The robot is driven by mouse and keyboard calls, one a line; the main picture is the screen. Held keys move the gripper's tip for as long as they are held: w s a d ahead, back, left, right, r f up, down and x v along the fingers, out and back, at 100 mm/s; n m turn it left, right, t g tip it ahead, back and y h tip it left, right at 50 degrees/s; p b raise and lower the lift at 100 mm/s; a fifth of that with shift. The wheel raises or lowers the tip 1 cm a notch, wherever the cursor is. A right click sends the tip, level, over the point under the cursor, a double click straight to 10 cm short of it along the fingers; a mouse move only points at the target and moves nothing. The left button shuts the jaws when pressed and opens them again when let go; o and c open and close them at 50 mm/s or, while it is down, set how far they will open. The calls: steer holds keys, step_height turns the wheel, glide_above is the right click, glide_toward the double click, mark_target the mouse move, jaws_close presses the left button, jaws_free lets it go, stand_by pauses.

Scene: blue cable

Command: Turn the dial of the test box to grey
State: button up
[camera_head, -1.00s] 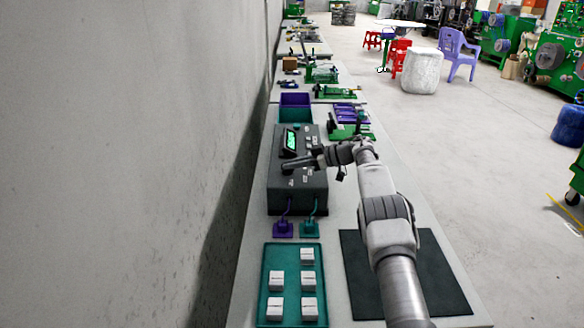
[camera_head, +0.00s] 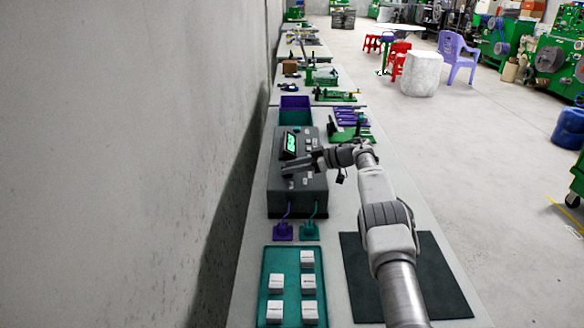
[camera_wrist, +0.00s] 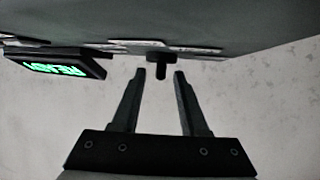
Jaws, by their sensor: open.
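The test box (camera_head: 297,198) is a dark grey box on the bench, with a green-lit screen (camera_head: 290,143) on top; the screen also shows in the wrist view (camera_wrist: 57,66). The dial (camera_wrist: 160,62) shows in the wrist view as a small dark knob on the box's panel, with pale labels beside it. My gripper (camera_wrist: 160,75) is open, its two fingers pointing at the dial, one to each side of its line. The fingertips look just short of the knob, with no contact visible. In the head view my gripper (camera_head: 288,170) reaches over the box and hides the dial.
A purple plug block (camera_head: 282,232) and a teal one (camera_head: 309,231) sit in front of the box on cables. A teal tray (camera_head: 291,258) with several white blocks is nearer. Purple and teal bins (camera_head: 295,102) stand behind. A dark mat (camera_head: 446,285) lies under my arm.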

steer(key=p+v, duration=0.1)
steer(key=v, duration=1.6)
steer(key=shift+d+p, duration=0.2)
steer(key=shift+p, duration=0.2)
steer(key=shift+r, duration=0.1)
